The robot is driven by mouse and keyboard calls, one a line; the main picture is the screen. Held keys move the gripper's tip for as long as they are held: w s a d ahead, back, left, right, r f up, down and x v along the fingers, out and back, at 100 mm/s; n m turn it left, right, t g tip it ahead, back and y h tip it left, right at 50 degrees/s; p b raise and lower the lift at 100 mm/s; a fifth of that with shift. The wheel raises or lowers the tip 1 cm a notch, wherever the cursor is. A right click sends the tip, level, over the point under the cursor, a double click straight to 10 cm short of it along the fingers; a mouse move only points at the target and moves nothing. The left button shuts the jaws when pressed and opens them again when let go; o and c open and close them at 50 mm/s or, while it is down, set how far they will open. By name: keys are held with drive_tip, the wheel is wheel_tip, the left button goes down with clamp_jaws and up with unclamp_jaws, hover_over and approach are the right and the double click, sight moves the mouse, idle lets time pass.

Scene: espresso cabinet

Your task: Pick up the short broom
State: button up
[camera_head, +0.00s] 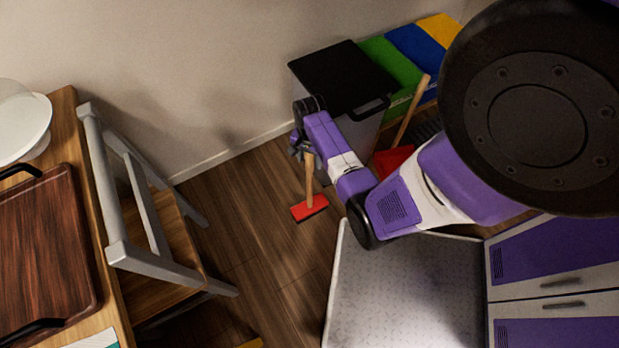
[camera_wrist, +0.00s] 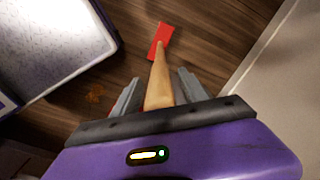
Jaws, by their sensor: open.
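The short broom (camera_head: 309,208) has a red head on the wooden floor and a light wooden handle that stands up from it. In the head view my gripper (camera_head: 298,146) is at the top of the handle, which is partly hidden by it. In the wrist view the broom handle (camera_wrist: 160,82) runs up between my gripper's (camera_wrist: 155,88) two grey fingers. The fingers are apart, with a gap visible on each side of the handle. The red head shows beyond the fingertips.
A black-lidded bin (camera_head: 343,75) stands behind my gripper, beside green, blue and yellow bins (camera_head: 415,50). Another red tool with a wooden handle (camera_head: 410,112) leans there. A grey chair (camera_head: 150,215) and a table with a tray (camera_head: 45,250) are at left. Floor between is clear.

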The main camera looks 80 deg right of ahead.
clamp_jaws()
drive_tip(key=shift+r, duration=0.1)
idle(1.3)
